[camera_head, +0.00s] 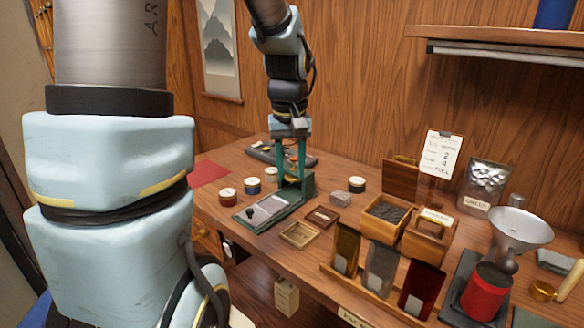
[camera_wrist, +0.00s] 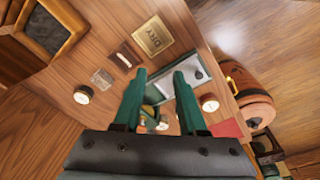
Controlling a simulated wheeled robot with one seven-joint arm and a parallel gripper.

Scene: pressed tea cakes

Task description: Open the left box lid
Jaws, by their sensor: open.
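The left wooden box (camera_head: 374,228) stands on the table right of centre in the head view, with dark contents showing inside. Its lid (camera_head: 402,180) is raised upright behind the opening. The box also shows at the top left of the wrist view (camera_wrist: 70,17). The right box (camera_head: 424,247) beside it is closed, with a wooden handle on top. My gripper (camera_head: 291,166) is well to the left of both boxes, pointing down over the green device with a grey plate (camera_head: 264,212). Its green fingers (camera_wrist: 160,75) are apart with nothing visible between them.
Dark red, grey and brown pouches (camera_head: 381,268) stand in front of the boxes. A funnel (camera_head: 520,230) and red canister (camera_head: 486,292) stand at right.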

